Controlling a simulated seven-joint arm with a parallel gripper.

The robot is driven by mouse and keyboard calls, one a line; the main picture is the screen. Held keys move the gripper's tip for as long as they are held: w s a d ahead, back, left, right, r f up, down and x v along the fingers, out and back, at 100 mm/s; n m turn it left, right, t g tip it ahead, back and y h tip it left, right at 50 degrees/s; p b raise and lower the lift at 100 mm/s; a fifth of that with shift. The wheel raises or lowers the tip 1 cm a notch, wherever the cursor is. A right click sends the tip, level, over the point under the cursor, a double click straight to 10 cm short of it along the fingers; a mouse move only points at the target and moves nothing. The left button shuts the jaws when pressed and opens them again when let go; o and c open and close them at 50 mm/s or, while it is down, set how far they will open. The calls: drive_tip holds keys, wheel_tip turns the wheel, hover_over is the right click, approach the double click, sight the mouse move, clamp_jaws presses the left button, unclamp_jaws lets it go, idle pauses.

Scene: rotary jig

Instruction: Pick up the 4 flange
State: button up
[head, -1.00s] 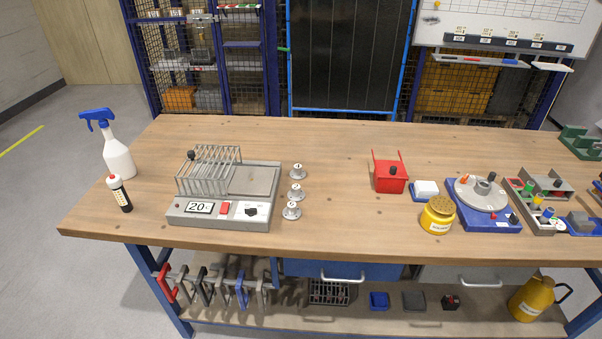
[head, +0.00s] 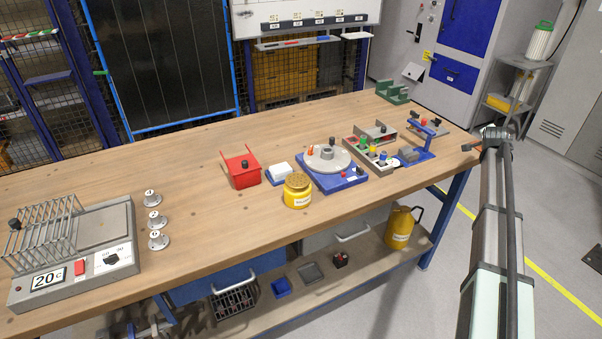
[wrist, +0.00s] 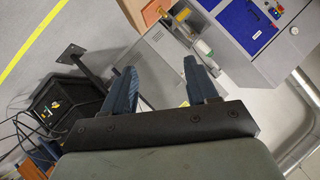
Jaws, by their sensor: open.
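Three grey flanges with round white numbered tops stand in a short row on the bench, right of the grey heating unit: the back flange (head: 150,198), the middle flange (head: 156,221) and the front flange (head: 158,240). Their numbers are too small to read surely, so I cannot tell which is the 4. My gripper (wrist: 160,70) is open and empty in the wrist view, its two blue fingers apart over floor and cabinets. In the head view my arm reaches up at the right, its end beyond the bench's right edge, far from the flanges.
The grey heating unit (head: 105,262) with a wire rack (head: 45,235) stands left of the flanges. A red box (head: 242,172), yellow pot (head: 297,191), blue rotary jig (head: 345,184) and parts tray (head: 360,147) stand to the right. Bench between flanges and red box is clear.

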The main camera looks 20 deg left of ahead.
drive_tip(key=w+a+r+m+t, duration=0.1)
drive_tip(key=w+a+r, duration=0.1)
drive_tip(key=r, duration=0.3)
drive_tip(key=w+a+r, duration=0.3)
drive_tip(key=r, duration=0.2)
drive_tip(key=a+r+y, duration=0.1)
drive_tip(key=a, duration=0.6)
drive_tip(key=s+a+f+g+y, duration=0.1)
drive_tip(key=s+a+g, duration=0.15)
drive_tip(key=a, duration=1.25)
drive_tip(key=s+a+f+g+y, duration=0.1)
drive_tip(key=s+a+f+y, duration=0.15)
drive_tip(key=a, duration=1.25)
drive_tip(key=s+a+f+g+y, duration=0.15)
drive_tip(key=s+a, duration=0.25)
drive_tip(key=a, duration=1.2)
drive_tip(key=s+a+n+g, duration=0.1)
drive_tip(key=s+a+g, duration=0.1)
drive_tip(key=s+a, duration=0.9)
drive_tip(key=s+a+n+g, duration=0.1)
drive_tip(key=s+a+g, duration=0.1)
drive_tip(key=s+a, duration=0.95)
drive_tip(key=n+g+h, duration=0.1)
drive_tip(key=g+h, duration=0.1)
drive_tip(key=g, duration=0.2)
hover_over(149, 192)
wheel_tip(149, 192, down, 14)
drive_tip(key=shift+d, duration=0.1)
